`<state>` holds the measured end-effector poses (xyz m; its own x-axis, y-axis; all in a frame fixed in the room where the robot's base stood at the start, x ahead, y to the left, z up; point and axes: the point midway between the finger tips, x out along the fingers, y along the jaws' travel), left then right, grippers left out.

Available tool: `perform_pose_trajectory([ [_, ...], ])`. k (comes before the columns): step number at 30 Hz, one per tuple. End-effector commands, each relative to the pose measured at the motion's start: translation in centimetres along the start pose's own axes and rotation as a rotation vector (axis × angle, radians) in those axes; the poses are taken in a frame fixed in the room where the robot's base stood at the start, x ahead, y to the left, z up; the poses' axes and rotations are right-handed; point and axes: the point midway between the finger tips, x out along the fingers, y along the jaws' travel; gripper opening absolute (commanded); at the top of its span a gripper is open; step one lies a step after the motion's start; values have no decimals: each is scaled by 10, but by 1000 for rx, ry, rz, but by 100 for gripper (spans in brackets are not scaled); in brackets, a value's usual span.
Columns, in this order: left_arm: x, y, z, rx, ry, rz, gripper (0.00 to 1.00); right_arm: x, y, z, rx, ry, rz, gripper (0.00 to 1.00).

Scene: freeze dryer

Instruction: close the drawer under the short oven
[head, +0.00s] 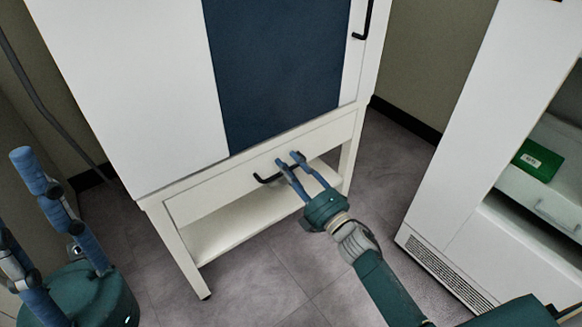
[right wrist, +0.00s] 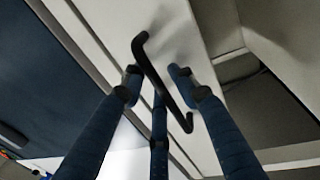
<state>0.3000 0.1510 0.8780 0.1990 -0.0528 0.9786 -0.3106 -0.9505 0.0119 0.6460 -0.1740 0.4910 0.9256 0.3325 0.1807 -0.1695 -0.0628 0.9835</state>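The short oven (head: 140,90) is a white cabinet with a dark blue door panel (head: 280,70). Under it, the white drawer (head: 210,193) has a black bar handle (head: 268,179). The drawer front looks about level with the stand frame; I cannot tell whether a small gap remains. My right gripper (head: 289,160) is at the right part of the handle, fingers spread. In the right wrist view the handle (right wrist: 163,85) passes between the fingers of my right gripper (right wrist: 155,80), with no clear grip. My left gripper (head: 20,205) is open and empty at the lower left, away from the drawer.
An open shelf (head: 235,225) lies below the drawer, between the stand legs. A white cabinet (head: 470,190) stands at right, with a green box (head: 537,160) inside. Grey tiled floor (head: 250,290) is free in front of the stand.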

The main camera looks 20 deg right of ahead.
Motion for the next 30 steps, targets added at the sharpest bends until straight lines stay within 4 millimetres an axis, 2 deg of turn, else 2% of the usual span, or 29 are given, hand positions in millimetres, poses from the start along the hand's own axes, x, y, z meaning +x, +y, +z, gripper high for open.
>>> perform_pose_trajectory([
  [7, 1, 0, -1, 2, 5, 0, 30, 0, 3, -1, 1, 3, 6, 31],
  [11, 1, 0, -1, 2, 4, 0, 30, -9, 1, -1, 2, 3, 4, 31],
  [24, 0, 0, 0, 0, 2, 0, 30, -96, 0, 0, 1, 1, -1, 31],
  [30, 0, 0, 0, 0, 1, 0, 30, -116, 0, 0, 0, 1, 1, 31],
])
